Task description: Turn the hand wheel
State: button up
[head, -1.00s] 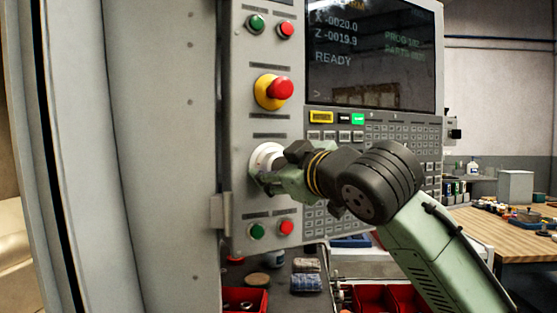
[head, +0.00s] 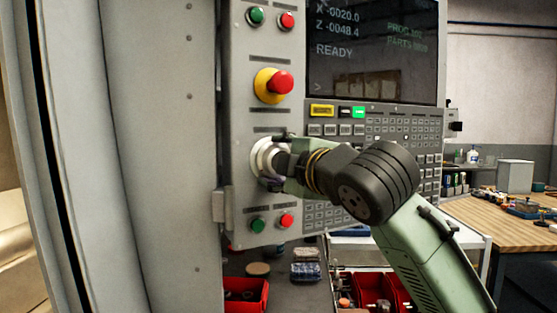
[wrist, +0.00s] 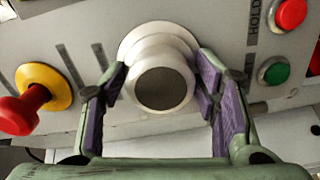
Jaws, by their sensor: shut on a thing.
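The hand wheel (head: 262,158) is a pale round knob on the grey control panel (head: 240,205), between the emergency stop and the lower buttons. In the wrist view the hand wheel (wrist: 162,75) shows a wide light rim and a dark grey centre. My gripper (head: 275,163) is at the hand wheel, and in the wrist view its purple-padded fingers (wrist: 160,90) stand on either side of it, shut on it. In the head view my gripper and wrist hide part of the wheel. The screen (head: 372,50) reads X -0020.0, Z -0048.4 and READY.
A red emergency stop (head: 280,82) on a yellow base sits above the wheel. Green (head: 257,225) and red (head: 287,221) buttons lie close below it. A keypad (head: 400,140) is to the right. Red bins (head: 245,295) stand below the panel.

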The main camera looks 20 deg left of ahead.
jog(key=shift+f, duration=0.1)
dwell(0.3)
jog(key=o, duration=0.9)
jog(key=shift+c, duration=0.2)
jog(key=v, duration=1.2)
